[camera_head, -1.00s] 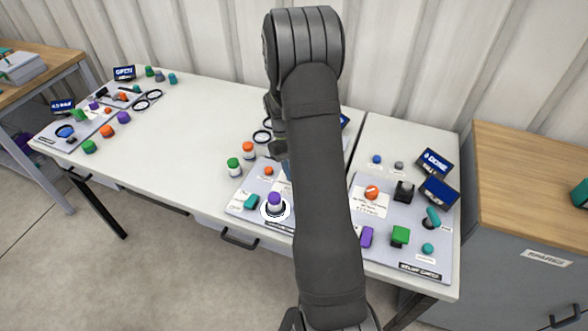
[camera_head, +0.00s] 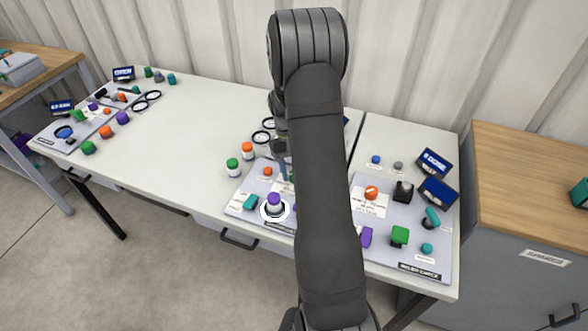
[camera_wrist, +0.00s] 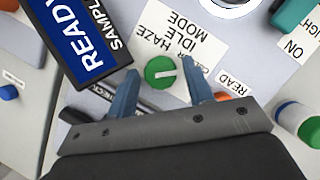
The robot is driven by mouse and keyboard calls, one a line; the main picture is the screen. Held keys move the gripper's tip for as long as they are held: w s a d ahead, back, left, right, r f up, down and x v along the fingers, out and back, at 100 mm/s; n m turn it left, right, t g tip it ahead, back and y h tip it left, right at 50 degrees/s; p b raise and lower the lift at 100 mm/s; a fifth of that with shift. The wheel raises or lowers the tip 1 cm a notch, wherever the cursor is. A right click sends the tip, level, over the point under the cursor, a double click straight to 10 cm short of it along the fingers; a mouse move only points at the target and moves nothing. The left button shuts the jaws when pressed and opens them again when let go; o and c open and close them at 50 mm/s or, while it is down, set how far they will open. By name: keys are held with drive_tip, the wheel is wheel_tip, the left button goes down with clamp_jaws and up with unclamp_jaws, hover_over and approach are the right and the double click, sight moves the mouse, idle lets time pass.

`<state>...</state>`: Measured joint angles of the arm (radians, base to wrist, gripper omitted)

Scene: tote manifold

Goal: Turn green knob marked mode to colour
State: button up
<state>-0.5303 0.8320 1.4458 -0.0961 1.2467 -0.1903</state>
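The green knob (camera_wrist: 160,72) is round with a white pointer line, which points right and slightly up in the wrist view. It sits by a white card (camera_wrist: 178,38) whose upside-down print reads MODE, IDLE and HAZE; the lettering close to the knob is partly hidden. My gripper (camera_wrist: 163,88) is open, one finger on each side of the knob, with visible gaps and nothing held. I cannot tell how high the fingertips are above the panel. In the head view my arm hides the knob, and only part of my gripper (camera_head: 283,168) shows beside the arm.
A display reading READY SAMPLE (camera_wrist: 75,40) stands close left of the knob in the wrist view. An orange part by a READ label and a green-capped white bottle (camera_wrist: 298,122) lie right. A purple-topped knob (camera_head: 274,202) stands on the panel.

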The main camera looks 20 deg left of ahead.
drive_tip(key=shift+o, duration=0.4)
drive_tip(key=v, duration=1.7)
drive_tip(key=shift+a+r, duration=0.15)
drive_tip(key=shift+a, duration=0.05)
drive_tip(key=x, duration=1.7)
drive_tip(key=shift+d+f, duration=0.2)
